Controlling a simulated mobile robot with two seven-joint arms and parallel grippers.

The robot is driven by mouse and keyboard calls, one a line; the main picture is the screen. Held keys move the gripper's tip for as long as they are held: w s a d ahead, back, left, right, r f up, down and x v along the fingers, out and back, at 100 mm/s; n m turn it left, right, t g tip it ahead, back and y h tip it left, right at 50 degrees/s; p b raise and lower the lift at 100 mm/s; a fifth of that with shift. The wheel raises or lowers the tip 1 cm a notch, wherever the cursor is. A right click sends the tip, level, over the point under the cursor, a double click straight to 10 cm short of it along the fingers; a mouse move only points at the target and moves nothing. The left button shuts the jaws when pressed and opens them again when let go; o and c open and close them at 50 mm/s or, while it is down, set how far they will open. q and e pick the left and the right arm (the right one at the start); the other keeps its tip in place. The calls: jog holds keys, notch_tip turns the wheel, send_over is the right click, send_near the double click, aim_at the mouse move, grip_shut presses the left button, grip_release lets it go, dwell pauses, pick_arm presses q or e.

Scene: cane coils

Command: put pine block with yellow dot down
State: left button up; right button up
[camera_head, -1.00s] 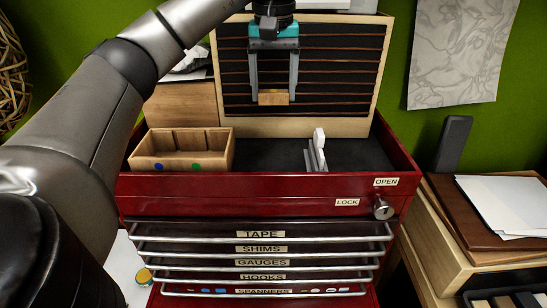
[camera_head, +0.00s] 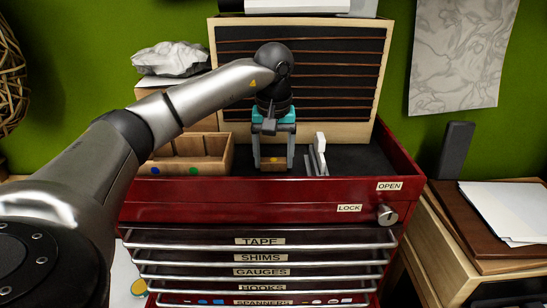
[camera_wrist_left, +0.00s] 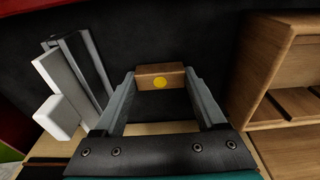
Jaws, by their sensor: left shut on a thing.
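The pine block with the yellow dot (camera_head: 273,162) is between the fingers of my left gripper (camera_head: 273,164), low in the open top of the red tool chest. My right gripper is not in view.
A wooden divided box (camera_head: 190,155) with blue and green dots stands left of the gripper. A white and grey upright piece (camera_head: 318,155) stands close on the right. The red chest's front wall (camera_head: 250,190) is nearest. Dark floor at the right (camera_head: 360,160) is clear.

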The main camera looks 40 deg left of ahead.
pick_arm(q)
jog(key=shift+f, duration=0.2)
jog(key=shift+f, duration=0.2)
jog(key=o, duration=1.2)
jog(key=shift+o, duration=0.2)
jog(key=shift+r, duration=0.1)
